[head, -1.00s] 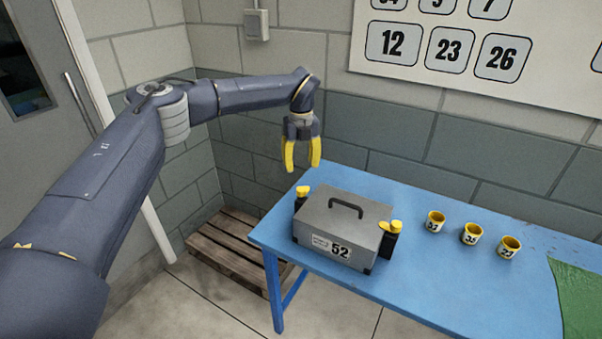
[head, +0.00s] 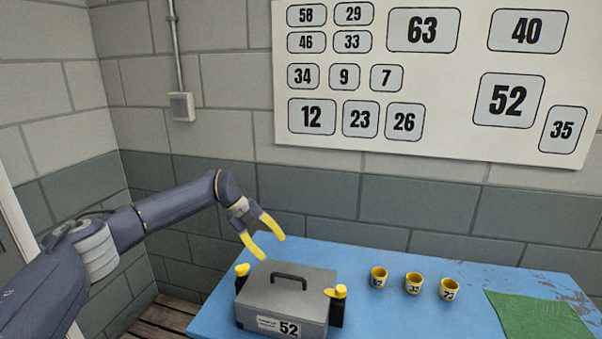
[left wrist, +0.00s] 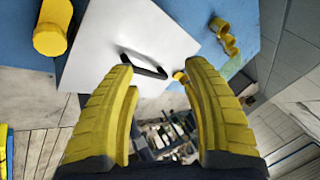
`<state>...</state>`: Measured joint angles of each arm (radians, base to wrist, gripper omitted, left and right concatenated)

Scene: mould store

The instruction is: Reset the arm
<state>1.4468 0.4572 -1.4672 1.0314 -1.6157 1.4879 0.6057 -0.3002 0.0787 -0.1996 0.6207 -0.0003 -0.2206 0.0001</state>
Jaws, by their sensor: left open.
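My left gripper (head: 263,237) has yellow fingers spread apart with nothing between them. In the head view it hangs above and behind the grey box (head: 262,298), apart from it. The box is labelled 52 and has a dark handle (head: 289,277) on its lid. In the left wrist view the open fingers (left wrist: 165,95) frame the view, with the box lid (left wrist: 110,50) and its handle (left wrist: 143,66) beyond them. My right gripper is in neither view.
The box stands on a blue table (head: 400,315) with yellow-topped dark items (head: 336,302) at its sides. Three yellow cups (head: 413,283) stand in a row to the right, then a green cloth (head: 538,318). A numbered board (head: 440,75) hangs on the wall. A pallet (head: 165,318) lies on the floor.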

